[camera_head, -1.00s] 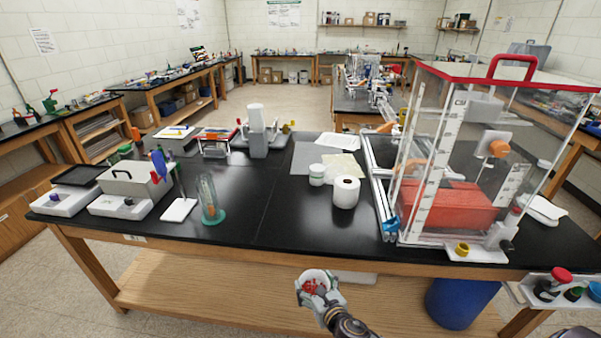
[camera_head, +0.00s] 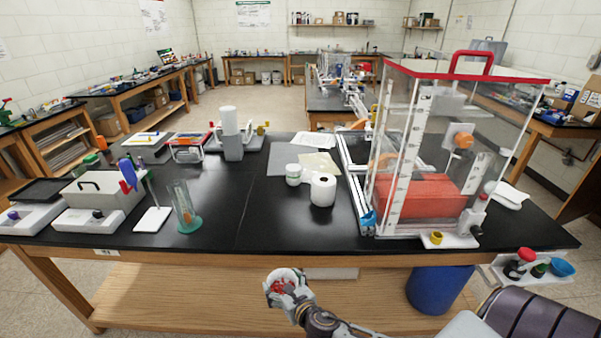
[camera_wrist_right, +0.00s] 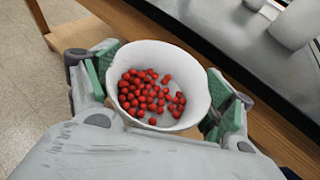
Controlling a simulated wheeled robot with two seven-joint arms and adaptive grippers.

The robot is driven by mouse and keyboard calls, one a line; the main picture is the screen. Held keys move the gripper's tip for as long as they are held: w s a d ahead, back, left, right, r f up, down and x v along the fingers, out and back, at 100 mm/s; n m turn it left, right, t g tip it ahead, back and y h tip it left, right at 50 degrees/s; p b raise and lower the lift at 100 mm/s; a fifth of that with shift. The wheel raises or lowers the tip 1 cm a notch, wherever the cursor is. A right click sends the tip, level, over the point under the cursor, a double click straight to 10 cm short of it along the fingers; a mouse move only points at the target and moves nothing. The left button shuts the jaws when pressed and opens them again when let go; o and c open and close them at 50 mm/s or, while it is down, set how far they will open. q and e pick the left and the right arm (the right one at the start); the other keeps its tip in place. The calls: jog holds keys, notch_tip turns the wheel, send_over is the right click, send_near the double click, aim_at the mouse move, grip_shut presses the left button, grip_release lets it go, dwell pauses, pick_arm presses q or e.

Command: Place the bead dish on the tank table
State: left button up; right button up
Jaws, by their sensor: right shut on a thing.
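The bead dish (camera_head: 283,280) is a small white bowl with red beads in it. My right gripper (camera_head: 291,288) is shut on it, in front of the table's front edge and below the top. In the right wrist view the dish (camera_wrist_right: 152,62) sits upright between the green-padded fingers (camera_wrist_right: 160,90), with several red beads on its floor. The tank table (camera_head: 250,225) has a black top and wooden legs, and bears a clear tank (camera_head: 395,150) with a red lid rim and a red block inside. My left gripper is not in view.
A green-based cylinder (camera_head: 187,215) and balances (camera_head: 88,220) stand at left. The black top between them is clear near the front edge. A blue barrel (camera_head: 440,288) stands below.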

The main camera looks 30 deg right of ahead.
jog(key=w+d+r+m+h+b, duration=0.2)
jog(key=w+d+r+m+h, duration=0.2)
jog(key=w+d+r, duration=0.35)
notch_tip(320, 180, up, 6)
jog(key=m+g+h+b, duration=0.3)
jog(key=m+g+h, duration=0.3)
jog(key=m+h, duration=0.1)
send_over(305, 229)
jog(key=shift+d+f, duration=0.1)
jog(key=shift+s, duration=0.1)
jog(key=shift+f, duration=3.15)
jog(key=shift+f, duration=1.85)
